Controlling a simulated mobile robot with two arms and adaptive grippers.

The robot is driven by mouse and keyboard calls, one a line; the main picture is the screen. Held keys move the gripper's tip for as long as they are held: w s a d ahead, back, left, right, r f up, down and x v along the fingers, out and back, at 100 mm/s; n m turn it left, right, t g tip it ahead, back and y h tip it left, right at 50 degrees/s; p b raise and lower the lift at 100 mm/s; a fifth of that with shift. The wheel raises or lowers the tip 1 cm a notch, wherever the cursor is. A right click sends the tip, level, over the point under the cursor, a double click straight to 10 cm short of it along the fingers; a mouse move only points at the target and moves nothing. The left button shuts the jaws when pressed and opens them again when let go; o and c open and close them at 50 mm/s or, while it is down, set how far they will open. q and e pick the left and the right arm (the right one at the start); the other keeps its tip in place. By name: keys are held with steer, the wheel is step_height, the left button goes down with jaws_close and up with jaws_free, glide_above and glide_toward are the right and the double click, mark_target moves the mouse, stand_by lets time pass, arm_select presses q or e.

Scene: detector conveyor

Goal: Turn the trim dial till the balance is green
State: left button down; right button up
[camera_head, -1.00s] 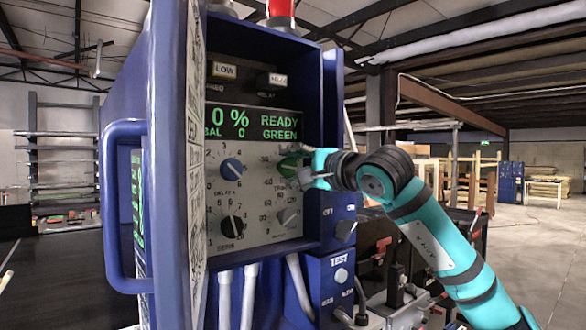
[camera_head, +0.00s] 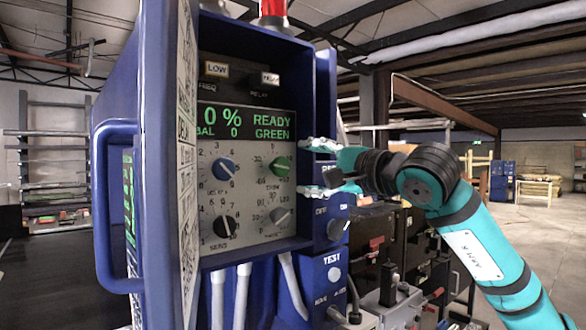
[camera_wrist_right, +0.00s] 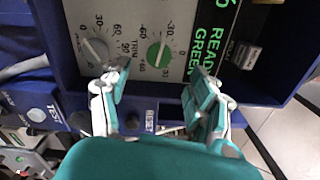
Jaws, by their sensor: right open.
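The green trim dial (camera_head: 280,166) is on the grey control panel, at its upper right in the head view. It also shows in the right wrist view (camera_wrist_right: 158,54), between and beyond the fingertips. The display (camera_head: 245,123) reads 0 %, BAL 0, READY and GREEN in green letters. My right gripper (camera_head: 322,160) is open and empty, to the right of the dial and apart from it. In the right wrist view its two fingers (camera_wrist_right: 160,82) are spread wide. My left gripper is not in view.
A blue dial (camera_head: 224,169), a black dial (camera_head: 224,227) and a grey dial (camera_head: 279,215) share the panel. The open blue cabinet door with its handle (camera_head: 112,205) stands at the left. A blue TEST box (camera_head: 328,275) and hoses are below the panel.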

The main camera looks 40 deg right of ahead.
steer(key=s, duration=0.4)
steer(key=shift+s+d, duration=0.1)
steer(key=shift+s, duration=0.05)
